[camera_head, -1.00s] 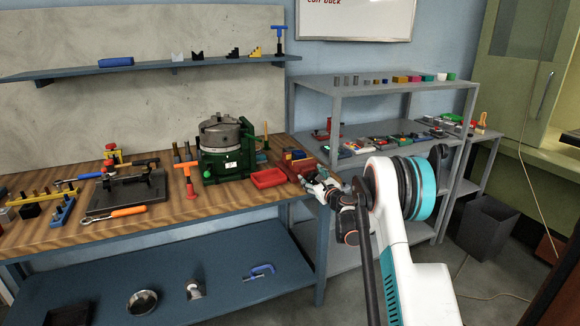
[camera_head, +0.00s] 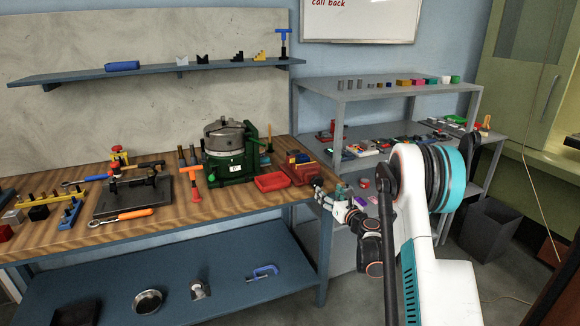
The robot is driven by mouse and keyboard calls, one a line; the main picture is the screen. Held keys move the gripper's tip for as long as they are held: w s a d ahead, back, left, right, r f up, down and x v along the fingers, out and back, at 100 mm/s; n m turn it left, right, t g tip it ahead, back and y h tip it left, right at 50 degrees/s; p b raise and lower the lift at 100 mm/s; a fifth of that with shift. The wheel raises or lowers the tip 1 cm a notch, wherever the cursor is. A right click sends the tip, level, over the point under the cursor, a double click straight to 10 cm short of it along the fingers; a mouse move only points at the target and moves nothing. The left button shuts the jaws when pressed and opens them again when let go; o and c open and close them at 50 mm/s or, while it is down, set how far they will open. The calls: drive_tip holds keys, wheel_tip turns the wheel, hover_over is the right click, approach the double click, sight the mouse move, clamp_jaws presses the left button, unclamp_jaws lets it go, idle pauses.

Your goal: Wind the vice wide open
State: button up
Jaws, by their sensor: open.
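The vice (camera_head: 303,173) is a small red block-like tool at the right end of the wooden bench, with blue and yellow parts at its top. Its jaw gap and handle are too small to make out. My gripper (camera_head: 322,188) is at the bench's right front corner, just right of and in front of the vice. It is small in view and looks empty. I cannot tell whether its fingers touch the vice.
An orange T-handled tool (camera_head: 190,180) stands further left. A grey shelf rack (camera_head: 340,130) stands close behind my arm on the right.

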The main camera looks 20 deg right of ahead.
drive_tip(key=s+a+r+n+g+y+p, duration=0.1)
drive_tip(key=s+a+r+n+g, duration=0.1)
drive_tip(key=s+a+r+n, duration=0.2)
drive_tip(key=s+a+r+n+g+y+p, duration=0.1)
drive_tip(key=s+a+r+n+g, duration=0.1)
drive_tip(key=a+r+n, duration=0.8)
drive_tip(key=shift+s+a+r+n+y, duration=0.35)
drive_tip(key=shift+s+a+r, duration=0.5)
drive_tip(key=shift+a+r, duration=1.15)
drive_tip(key=shift+a+f, duration=0.3)
drive_tip(key=shift+f, duration=0.15)
